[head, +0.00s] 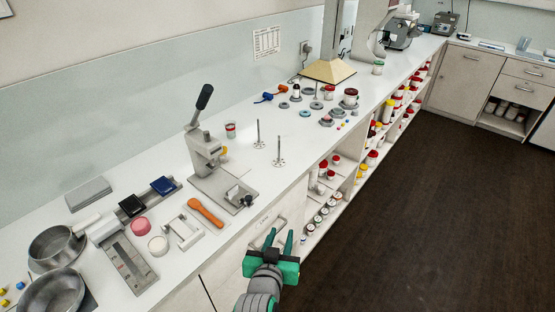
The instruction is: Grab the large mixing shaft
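Two thin metal mixing shafts stand upright on the white counter, right of the lever press. One shaft (259,134) is farther back, and the other shaft (279,150) is nearer the front edge. Both have a wider foot at the bottom. They look close in size, so I cannot tell surely which is the large one. My gripper (279,240), with green fingers, is in front of the counter, lower in the picture than both shafts and apart from them. Its fingers are spread with nothing between them.
A lever press (204,150) stands left of the shafts, with an orange-handled tool (206,212) before it. A small jar (230,130) is behind them. Several grey discs and jars stand farther right. Open shelves (331,200) hold jars below the counter. The dark floor (430,210) is clear.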

